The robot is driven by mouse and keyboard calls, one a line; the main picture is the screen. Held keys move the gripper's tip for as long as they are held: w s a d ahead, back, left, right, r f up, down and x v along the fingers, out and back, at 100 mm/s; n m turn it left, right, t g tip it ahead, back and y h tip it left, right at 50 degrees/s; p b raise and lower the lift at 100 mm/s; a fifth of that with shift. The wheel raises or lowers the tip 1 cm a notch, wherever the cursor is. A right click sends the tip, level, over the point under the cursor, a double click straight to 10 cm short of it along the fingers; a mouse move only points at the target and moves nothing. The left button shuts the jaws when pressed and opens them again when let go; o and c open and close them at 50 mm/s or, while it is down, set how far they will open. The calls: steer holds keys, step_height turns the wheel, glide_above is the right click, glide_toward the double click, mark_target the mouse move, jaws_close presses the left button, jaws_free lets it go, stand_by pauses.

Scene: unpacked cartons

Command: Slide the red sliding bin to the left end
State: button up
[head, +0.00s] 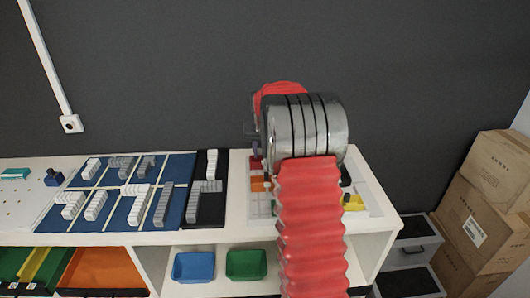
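No red bin can be made out in the head view. A blue bin (194,267) and a green bin (246,264) stand side by side in the lower shelf opening, blue on the left. My red, ribbed arm rises in front of the shelf and covers the space right of the green bin, so what stands there is hidden. My gripper cannot be made out behind the metal joint of my arm.
The white shelf unit (236,225) carries blue boards (122,217) with grey and white pieces, and coloured pieces lie partly behind my arm. An orange tray (103,268) is at lower left. Grey drawers (411,246) and cartons (489,185) stand at right.

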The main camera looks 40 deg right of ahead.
steer(key=v, duration=1.3)
steer(key=shift+s+r, duration=0.15)
steer(key=shift+s, duration=0.05)
steer(key=s+a+f, duration=0.4)
steer(key=s, duration=0.1)
steer(key=s+a+r+n+t+y, duration=0.1)
steer(key=s+a+n, duration=0.2)
steer(key=s+a, duration=0.9)
steer(key=s+a+r+n+t+y, duration=0.1)
steer(key=s+a+n, duration=0.2)
steer(key=s+a, duration=0.9)
steer(key=a, duration=0.5)
steer(key=shift+s+r+n, duration=0.2)
steer(key=shift+s+n, duration=0.1)
steer(key=shift+s, duration=0.05)
steer(key=shift+a, duration=0.1)
